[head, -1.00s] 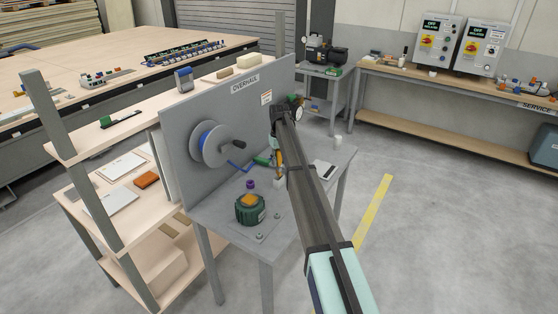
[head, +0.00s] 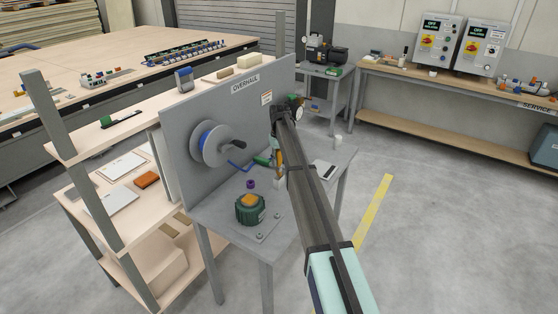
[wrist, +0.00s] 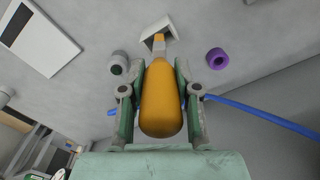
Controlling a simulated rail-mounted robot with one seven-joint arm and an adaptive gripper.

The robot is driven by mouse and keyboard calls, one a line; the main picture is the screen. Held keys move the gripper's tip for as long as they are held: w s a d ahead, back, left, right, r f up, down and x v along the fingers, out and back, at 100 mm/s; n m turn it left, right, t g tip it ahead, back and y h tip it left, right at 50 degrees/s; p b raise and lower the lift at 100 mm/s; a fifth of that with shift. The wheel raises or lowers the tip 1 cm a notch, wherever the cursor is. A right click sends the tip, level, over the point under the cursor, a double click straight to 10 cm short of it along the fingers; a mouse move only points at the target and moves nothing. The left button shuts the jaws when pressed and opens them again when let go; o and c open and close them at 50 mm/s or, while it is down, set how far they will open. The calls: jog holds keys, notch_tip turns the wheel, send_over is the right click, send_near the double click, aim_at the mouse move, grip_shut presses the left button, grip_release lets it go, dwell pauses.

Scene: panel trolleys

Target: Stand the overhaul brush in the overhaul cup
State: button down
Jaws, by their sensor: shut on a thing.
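My gripper (wrist: 160,100) is shut on the orange handle of the brush (wrist: 162,98), one finger on each side. In the head view the brush (head: 279,160) stands roughly upright beside my arm, above the grey overhaul table. A pale, square-edged piece (wrist: 147,41) lies at the brush's far end in the wrist view and looks like the cup. It also shows just below the brush in the head view (head: 279,183). I cannot tell whether the brush tip is inside it or only above it. My arm hides part of the table.
On the table (head: 232,228) are a green housing (head: 250,209), a purple ring (head: 250,184) and a tablet (head: 325,171). A grey cylindrical piece (wrist: 119,62) stands close to the left finger. The upright OVERHAUL panel (head: 185,120) with a reel (head: 215,143) and blue hose (wrist: 265,115) borders the table.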

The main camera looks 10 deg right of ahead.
jog(key=shift+f, duration=0.55)
jog(key=shift+r, duration=0.25)
jog(key=shift+r, duration=0.2)
jog(key=s+m+b, duration=0.2)
jog(key=s+m, duration=0.2)
jog(key=s, duration=3.5)
jog(key=w+r+m+p, duration=0.1)
jog(key=w+r+m, duration=0.1)
jog(key=w, duration=1.1)
jog(key=w+r+m, duration=0.2)
jog(key=w, duration=1)
jog(key=w+r+m+p, duration=0.1)
jog(key=w+r+m, duration=0.1)
jog(key=w, duration=1.1)
jog(key=shift+w+r+p, duration=0.1)
jog(key=shift+w+p, duration=0.2)
jog(key=shift+p, duration=0.05)
jog(key=shift+w+m, duration=0.35)
jog(key=shift+m, duration=0.15)
jog(key=shift+s+m, duration=0.15)
jog(key=shift+m, duration=0.35)
